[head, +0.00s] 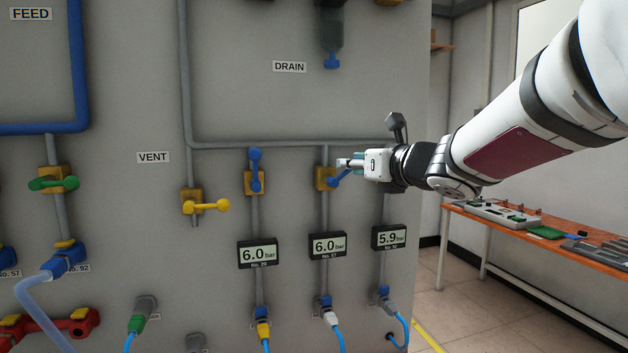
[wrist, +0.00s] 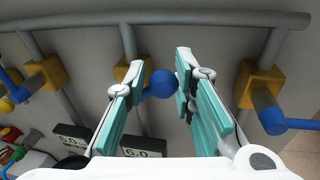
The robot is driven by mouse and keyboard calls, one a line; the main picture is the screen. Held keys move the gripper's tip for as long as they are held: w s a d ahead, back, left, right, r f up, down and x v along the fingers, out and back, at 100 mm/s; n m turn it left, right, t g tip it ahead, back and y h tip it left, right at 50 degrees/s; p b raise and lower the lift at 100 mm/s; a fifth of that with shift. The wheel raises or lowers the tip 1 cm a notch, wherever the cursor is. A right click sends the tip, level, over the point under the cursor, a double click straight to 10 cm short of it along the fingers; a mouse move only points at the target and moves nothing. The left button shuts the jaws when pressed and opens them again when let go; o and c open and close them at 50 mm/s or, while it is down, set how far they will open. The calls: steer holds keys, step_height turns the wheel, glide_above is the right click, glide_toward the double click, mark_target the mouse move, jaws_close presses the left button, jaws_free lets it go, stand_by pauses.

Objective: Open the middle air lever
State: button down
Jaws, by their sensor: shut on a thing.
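The middle air lever (head: 337,181) is blue, on a yellow valve body (head: 324,179) above the middle gauge. It tilts up to the right, toward my gripper (head: 348,164). In the wrist view, its round blue knob (wrist: 163,84) sits between the two teal-padded fingers of my gripper (wrist: 158,70). The fingers are shut on this knob; a small gap seems to show at one side, and exact contact is hard to see.
The left air lever (head: 256,168) stands upright. The right air lever (wrist: 290,123) points right in the wrist view; my gripper hides it in the head view. Gauges read 6.0 (head: 258,253), 6.0 (head: 328,245) and 5.9 bar (head: 389,237). A grey pipe (head: 290,145) runs above.

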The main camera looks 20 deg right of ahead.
mark_target(329, 181)
steer(key=a+n+b, duration=0.1)
steer(key=a+n, duration=0.1)
steer(key=n, duration=0.1)
steer(key=shift+a+f+g, duration=0.1)
steer(key=shift+a+g, duration=0.05)
steer(key=shift+g, duration=0.25)
steer(key=shift+a+r+n+h+b, duration=0.25)
steer(key=shift+a+n+h+b, duration=0.25)
steer(key=shift+n, duration=0.6)
steer(key=n, duration=0.1)
steer(key=a+n+h, duration=0.1)
steer(key=shift+a+r+n, duration=0.15)
steer(key=shift+a+n, duration=0.05)
steer(key=shift+n, duration=0.1)
steer(key=shift+a+n+g+h, duration=0.3)
steer(key=shift+a+n+h, duration=0.15)
steer(key=shift+n, duration=0.75)
steer(key=shift+w+a, duration=0.1)
steer(key=c, duration=0.9)
jaws_free()
steer(key=shift+r, duration=0.15)
steer(key=shift+r, duration=0.1)
